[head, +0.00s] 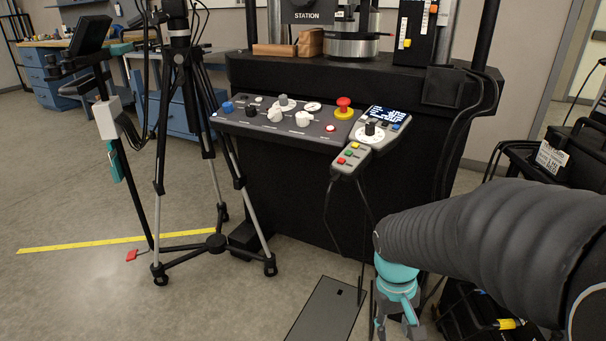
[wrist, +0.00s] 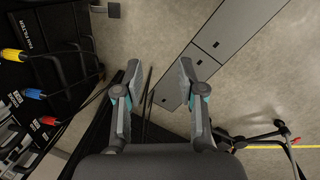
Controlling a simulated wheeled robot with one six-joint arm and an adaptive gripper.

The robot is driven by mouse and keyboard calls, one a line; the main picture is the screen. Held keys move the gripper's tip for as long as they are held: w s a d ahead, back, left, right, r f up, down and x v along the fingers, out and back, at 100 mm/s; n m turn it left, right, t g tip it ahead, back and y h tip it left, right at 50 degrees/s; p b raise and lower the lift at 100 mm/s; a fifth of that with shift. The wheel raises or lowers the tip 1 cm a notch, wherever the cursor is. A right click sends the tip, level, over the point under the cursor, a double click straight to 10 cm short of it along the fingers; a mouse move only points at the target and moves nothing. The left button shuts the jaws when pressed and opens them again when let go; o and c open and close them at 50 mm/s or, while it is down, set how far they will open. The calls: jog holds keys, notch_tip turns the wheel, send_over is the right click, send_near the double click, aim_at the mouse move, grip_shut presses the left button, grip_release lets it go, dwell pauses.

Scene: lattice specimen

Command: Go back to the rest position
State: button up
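My gripper (wrist: 159,70) shows in the wrist view with its two grey fingers spread apart and nothing between them. It points down toward the floor. In the head view, my dark sleeved arm reaches in from the right, and the teal and grey gripper (head: 396,318) hangs at its end near the bottom edge, partly cut off. It is in front of and below the control console (head: 290,122), to the right of its hanging pendant (head: 350,158). No specimen is in the gripper.
A black tripod (head: 190,120) stands left of the console. Black cases with cables (head: 560,160) stand at the right, close to my arm; cable connectors (wrist: 35,93) show in the wrist view. A grey floor plate (head: 325,312) lies below. Yellow tape (head: 110,241) crosses open floor at left.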

jog(key=s+a+r+m+t+y, duration=0.1)
jog(key=s+r+t, duration=0.5)
jog(key=r, duration=0.7)
jog(key=shift+s+a+r+m, duration=0.15)
jog(key=shift+s+a+m, duration=0.15)
jog(key=shift+s+a, duration=0.2)
